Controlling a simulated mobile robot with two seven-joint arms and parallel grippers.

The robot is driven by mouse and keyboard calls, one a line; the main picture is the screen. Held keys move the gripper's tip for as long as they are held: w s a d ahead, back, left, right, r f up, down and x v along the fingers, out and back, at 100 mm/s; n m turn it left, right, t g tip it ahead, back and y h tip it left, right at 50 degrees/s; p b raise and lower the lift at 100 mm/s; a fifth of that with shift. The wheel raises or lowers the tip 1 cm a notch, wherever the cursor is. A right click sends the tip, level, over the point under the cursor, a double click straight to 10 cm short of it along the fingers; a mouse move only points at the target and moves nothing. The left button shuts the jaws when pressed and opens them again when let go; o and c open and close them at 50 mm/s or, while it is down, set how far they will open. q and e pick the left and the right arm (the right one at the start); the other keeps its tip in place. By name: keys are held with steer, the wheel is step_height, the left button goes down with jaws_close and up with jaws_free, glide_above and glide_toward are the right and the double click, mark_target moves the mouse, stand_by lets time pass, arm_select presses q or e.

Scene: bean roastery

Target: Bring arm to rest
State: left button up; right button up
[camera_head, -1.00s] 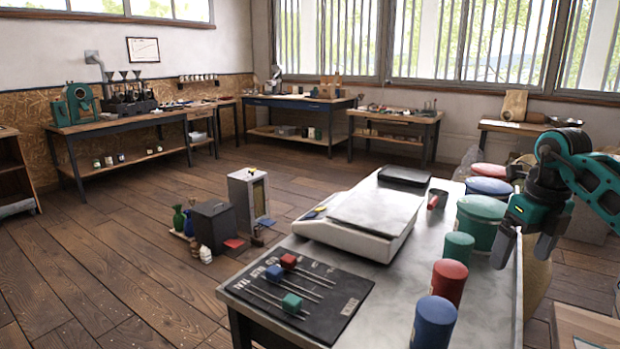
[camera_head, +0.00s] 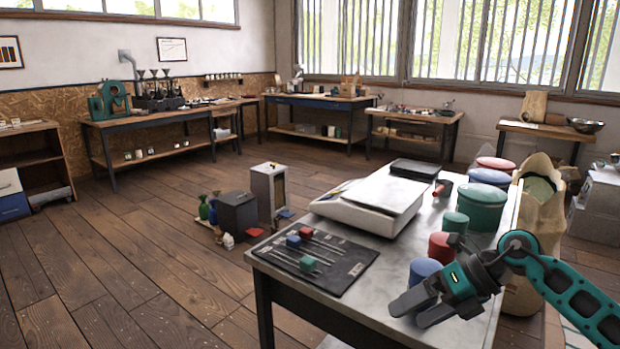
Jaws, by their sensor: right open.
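My right arm comes in from the right edge in the head view, teal and black. My right gripper (camera_head: 427,308) is open and empty, with its fingers pointing left over the near end of the metal table (camera_head: 375,277). My left arm and left gripper do not show.
A black mat (camera_head: 333,279) with red, blue and green blocks on rods lies on the table. A white scale (camera_head: 368,205) and a green-lidded tub (camera_head: 482,207) stand farther back. A sack (camera_head: 540,200) stands right of the table. The wooden floor (camera_head: 120,240) at left is clear.

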steer(key=s+a+m+t+y, duration=0.4)
steer(key=a+m+t+y, duration=0.4)
steer(key=a+m, duration=0.3)
steer(key=s+d+f+m+h, duration=0.3)
steer(key=s+f+m+h, duration=0.4)
steer(key=f+m, duration=0.3)
steer(key=s+d+f+m+t+h, duration=0.1)
steer(key=s+d+f+m+h, duration=0.3)
steer(key=s+f+m+h, duration=0.4)
step_height(320, 180, down, 3)
steer(key=s+m, duration=0.1)
steer(key=m, duration=0.6)
steer(key=shift+s+d, duration=0.1)
